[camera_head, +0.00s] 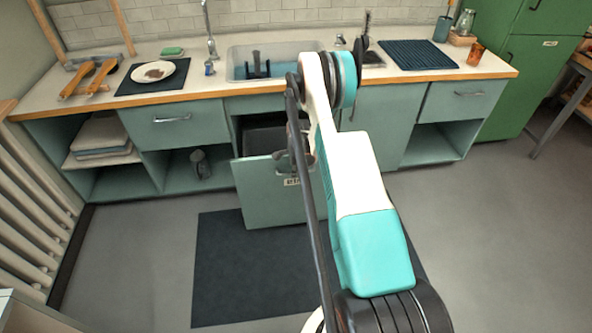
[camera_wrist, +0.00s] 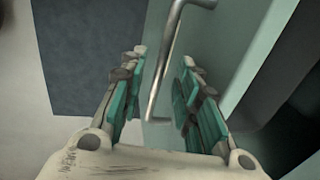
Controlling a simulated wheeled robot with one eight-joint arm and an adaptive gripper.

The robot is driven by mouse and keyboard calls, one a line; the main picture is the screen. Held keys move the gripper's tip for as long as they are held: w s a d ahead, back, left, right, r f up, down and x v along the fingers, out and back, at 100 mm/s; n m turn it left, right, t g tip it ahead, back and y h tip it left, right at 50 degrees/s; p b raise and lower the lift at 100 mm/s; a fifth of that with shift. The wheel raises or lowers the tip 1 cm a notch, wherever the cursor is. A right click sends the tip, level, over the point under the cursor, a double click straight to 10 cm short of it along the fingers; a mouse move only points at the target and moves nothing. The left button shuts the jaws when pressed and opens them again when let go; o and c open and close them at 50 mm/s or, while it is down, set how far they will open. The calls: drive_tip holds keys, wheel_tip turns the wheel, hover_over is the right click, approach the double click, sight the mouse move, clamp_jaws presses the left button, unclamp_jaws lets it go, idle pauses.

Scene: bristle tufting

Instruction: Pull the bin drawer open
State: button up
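The bin drawer (camera_head: 256,195) is under the sink. Its pale green front stands forward of the cabinet, partly open, with a dark bin (camera_head: 262,140) showing behind it. A small label is on the front. My gripper (camera_head: 298,158) is at the top of this front, partly hidden by my arm. In the wrist view, my gripper (camera_wrist: 163,65) is open around the drawer's metal bar handle (camera_wrist: 160,80). The bar runs between the two fingers with visible gaps on both sides. The drawer front (camera_wrist: 215,45) also shows there.
A dark mat (camera_head: 240,275) lies on the floor in front of the drawer. The counter (camera_head: 215,80) holds a plate, a sink and a drying mat. A radiator (camera_head: 30,220) is at the left and a green cabinet (camera_head: 545,60) at the right. The grey floor around is clear.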

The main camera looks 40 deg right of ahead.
wheel_tip(320, 180, up, 12)
drive_tip(key=s+a, duration=0.1)
drive_tip(key=s, duration=0.1)
drive_tip(key=shift+f, duration=0.15)
drive_tip(key=shift+a, duration=0.1)
idle(0.4)
